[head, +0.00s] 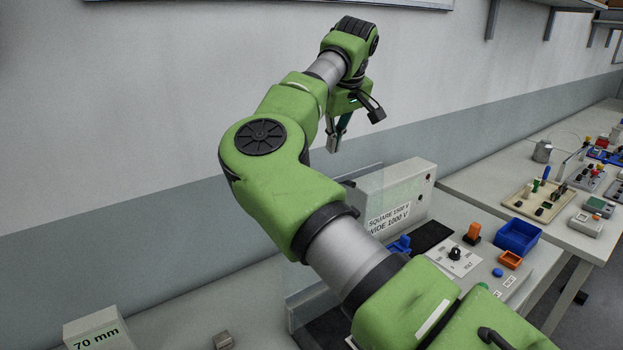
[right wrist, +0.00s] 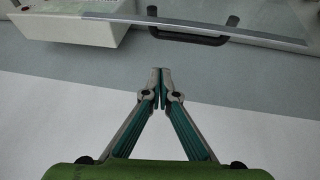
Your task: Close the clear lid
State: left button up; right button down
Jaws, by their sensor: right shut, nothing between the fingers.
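The clear lid shows in the right wrist view as a see-through panel (right wrist: 235,27) with a grey edge strip. A black bar handle (right wrist: 188,37) is fixed along that edge. My right gripper (right wrist: 160,75) is shut and empty, with its fingertips apart from the handle in the picture. In the head view, my right gripper (head: 334,146) is high near the wall, above the labelled box. A faint clear panel (head: 366,172) shows below it, and my right arm hides much of this area. The lid's exact angle is hard to tell. My left gripper is out of view.
A pale box (head: 421,178) with a voltage label stands behind the bench's knob panel (head: 452,256). A blue bin (head: 517,237) and an orange-topped part (head: 472,233) are to the right. A "70 mm" block (head: 98,331) is at the lower left. The wall is close behind.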

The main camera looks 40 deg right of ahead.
jog(key=w+a+f+y+p, duration=0.2)
jog(key=w+a+f+p, duration=0.1)
jog(key=w+f, duration=0.4)
jog(key=shift+t, duration=0.5)
jog(key=s, duration=0.1)
jog(key=s+f+p, duration=0.1)
jog(key=s, duration=0.1)
jog(key=s+p, duration=0.1)
jog(key=s, duration=0.1)
jog(key=shift+s+a+f, duration=0.15)
jog(key=shift+a+f, duration=0.05)
jog(key=shift+a, duration=0.15)
